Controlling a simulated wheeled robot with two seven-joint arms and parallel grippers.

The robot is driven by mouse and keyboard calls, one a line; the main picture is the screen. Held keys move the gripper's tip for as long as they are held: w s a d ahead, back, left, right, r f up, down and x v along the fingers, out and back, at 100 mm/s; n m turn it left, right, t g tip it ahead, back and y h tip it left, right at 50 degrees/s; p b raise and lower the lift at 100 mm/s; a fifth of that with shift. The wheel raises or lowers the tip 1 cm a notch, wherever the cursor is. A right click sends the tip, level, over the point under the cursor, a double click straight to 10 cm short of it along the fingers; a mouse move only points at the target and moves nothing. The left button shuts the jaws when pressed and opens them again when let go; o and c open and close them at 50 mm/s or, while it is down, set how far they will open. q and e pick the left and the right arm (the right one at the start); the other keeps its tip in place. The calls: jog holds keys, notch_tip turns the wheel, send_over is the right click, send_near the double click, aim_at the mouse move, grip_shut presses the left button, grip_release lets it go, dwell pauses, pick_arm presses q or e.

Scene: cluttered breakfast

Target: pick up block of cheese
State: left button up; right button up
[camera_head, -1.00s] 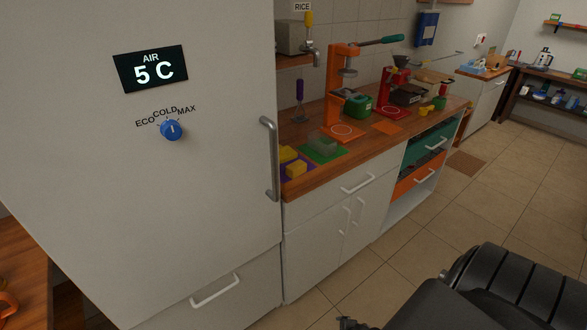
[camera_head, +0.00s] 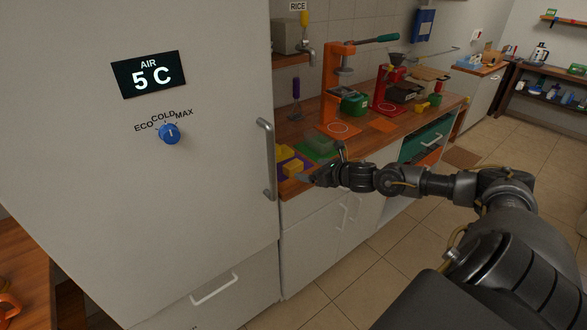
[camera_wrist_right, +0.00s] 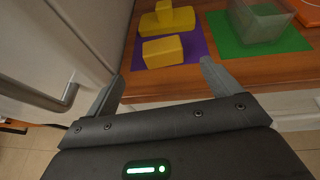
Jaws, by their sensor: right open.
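The block of cheese (camera_head: 293,167) appears to be the plain yellow block on a purple mat (camera_head: 307,159) at the counter's near left corner. In the right wrist view the block (camera_wrist_right: 162,51) lies just ahead, between the lines of the two fingers. My right gripper (camera_head: 322,168) is open and empty, in front of the counter edge and apart from the block. In the right wrist view its fingertips (camera_wrist_right: 162,70) point toward the block. My left gripper is not in view.
A second yellow piece with a raised top (camera_wrist_right: 168,18) sits behind the block. A clear container (camera_wrist_right: 262,20) stands on a green mat (camera_wrist_right: 228,40) to the right. The fridge handle (camera_head: 268,160) is close on the left. An orange press (camera_head: 333,90) stands farther back.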

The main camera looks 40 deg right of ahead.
aim_at(297, 166)
jog(key=p+x, duration=0.1)
jog(key=x, duration=0.4)
jog(key=shift+w+f, duration=0.2)
jog(key=shift+w, duration=0.15)
jog(key=shift+w+p, duration=0.3)
jog(key=p+x, duration=0.1)
jog(key=x, duration=0.2)
jog(key=shift+w+d+f, duration=0.1)
jog(key=shift+w+d, duration=0.05)
jog(key=shift+w, duration=0.05)
jog(key=shift+w+f, duration=0.3)
jog(key=shift+w, duration=0.2)
jog(key=c, duration=1.1)
